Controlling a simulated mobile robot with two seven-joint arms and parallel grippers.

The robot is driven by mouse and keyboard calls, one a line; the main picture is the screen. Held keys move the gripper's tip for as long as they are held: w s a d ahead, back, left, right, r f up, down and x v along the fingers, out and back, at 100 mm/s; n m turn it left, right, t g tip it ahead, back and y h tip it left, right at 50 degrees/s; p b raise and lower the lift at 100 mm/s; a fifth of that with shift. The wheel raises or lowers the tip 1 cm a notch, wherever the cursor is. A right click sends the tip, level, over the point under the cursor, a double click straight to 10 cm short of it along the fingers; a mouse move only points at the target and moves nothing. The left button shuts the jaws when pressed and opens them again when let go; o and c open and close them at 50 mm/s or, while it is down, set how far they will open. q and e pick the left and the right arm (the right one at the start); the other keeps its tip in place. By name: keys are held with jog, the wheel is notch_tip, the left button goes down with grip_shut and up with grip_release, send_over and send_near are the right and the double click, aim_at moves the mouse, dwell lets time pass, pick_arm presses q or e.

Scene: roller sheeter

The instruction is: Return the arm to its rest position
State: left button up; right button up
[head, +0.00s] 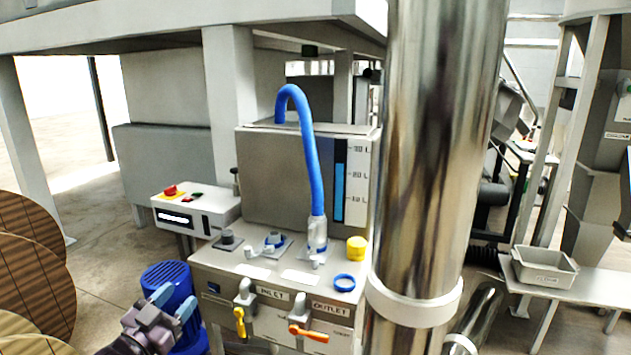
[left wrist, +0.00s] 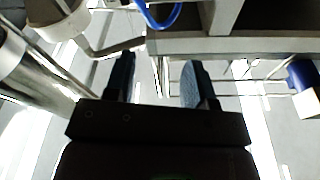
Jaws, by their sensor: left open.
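My left gripper (head: 174,301) is at the lower left of the head view, in front of a blue motor-like drum (head: 168,275) and left of the grey machine. Its two blue-grey fingers are spread apart with nothing between them. In the left wrist view the gripper (left wrist: 160,80) also shows open and empty, with bright floor and thin metal bars behind it. My right gripper is not in view.
The grey machine (head: 215,262) carries a tank (head: 270,180), a blue hose (head: 312,165), a yellow cap (head: 356,248) and valves labelled INLET and OUTLET. A control box (head: 215,208) stands left. A thick steel column (head: 430,150) blocks the middle right. Wooden reels (head: 30,260) stand far left.

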pick_arm(q)
jog(key=s+d+f+n+g+y+b, duration=0.1)
jog(key=s+d+f+g+y+b, duration=0.1)
jog(key=s+f, duration=0.55)
jog(key=s+d+f+g+y+b, duration=0.2)
jog(key=s+f+b, duration=0.1)
jog(key=s+f, duration=0.5)
jog(key=s+a+f+n+g+y+b, duration=0.1)
jog(key=s+f+n+g+y+b, duration=0.15)
jog(key=s+f, duration=0.6)
jog(key=s+a+f+n+g+y+b, duration=0.1)
jog(key=s+a+f+g+b, duration=0.15)
jog(key=s+f, duration=0.6)
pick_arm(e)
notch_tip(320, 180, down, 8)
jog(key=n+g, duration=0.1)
pick_arm(q)
jog(key=s+r+n+t+p, duration=0.1)
jog(key=s+r+p, duration=0.2)
jog(key=r+p, duration=0.9)
jog(key=shift+r+n+p, duration=0.3)
jog(key=shift+n+p, duration=0.05)
jog(key=shift+p, duration=0.75)
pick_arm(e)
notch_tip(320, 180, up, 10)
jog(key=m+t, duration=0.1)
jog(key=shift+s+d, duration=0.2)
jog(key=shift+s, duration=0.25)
pick_arm(q)
jog(key=shift+a+f, duration=0.1)
